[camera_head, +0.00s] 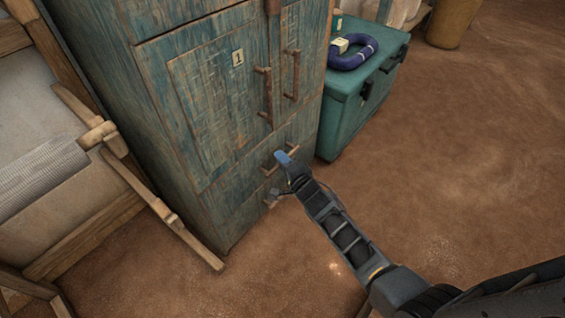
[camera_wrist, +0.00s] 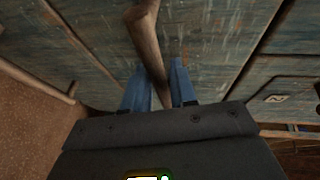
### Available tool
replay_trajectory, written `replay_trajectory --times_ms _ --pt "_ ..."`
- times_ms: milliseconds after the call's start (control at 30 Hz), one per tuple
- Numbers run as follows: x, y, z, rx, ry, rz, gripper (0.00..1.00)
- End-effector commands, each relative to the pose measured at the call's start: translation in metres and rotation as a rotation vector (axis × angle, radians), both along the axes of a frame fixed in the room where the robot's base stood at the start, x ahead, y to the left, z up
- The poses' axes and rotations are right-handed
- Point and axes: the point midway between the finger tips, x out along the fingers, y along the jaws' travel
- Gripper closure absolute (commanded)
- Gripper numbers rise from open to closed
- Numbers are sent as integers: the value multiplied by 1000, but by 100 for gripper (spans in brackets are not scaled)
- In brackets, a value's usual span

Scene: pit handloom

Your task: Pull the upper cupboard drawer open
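The weathered teal cupboard (camera_head: 215,100) stands left of centre in the head view. The upper drawer's horizontal wooden handle (camera_head: 266,166) is low on its front, below the doors. My gripper (camera_head: 283,172) is at this handle and hides part of it. In the wrist view, the handle (camera_wrist: 146,42) runs between my two blue fingers (camera_wrist: 160,88), at a slight slant. The gap is little wider than the handle, and I cannot tell whether both fingers press on it. The drawer front looks flush with the cupboard.
A lower drawer handle (camera_wrist: 58,92) shows at left in the wrist view. Vertical door handles (camera_head: 267,95) are above. A teal chest (camera_head: 345,115) with a dark blue ring (camera_head: 353,52) stands right of the cupboard. A wooden frame (camera_head: 150,195) is at left. Brown floor at right is clear.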

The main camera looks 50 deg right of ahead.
Motion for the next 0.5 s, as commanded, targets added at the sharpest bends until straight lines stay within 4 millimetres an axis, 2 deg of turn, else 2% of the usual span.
replay_trajectory --times_ms 100,367,500 --pt "0 0 0 0 0 0 76" --pt "0 0 0 -1 0 0 100" --pt "-1 0 0 -1 0 0 100"
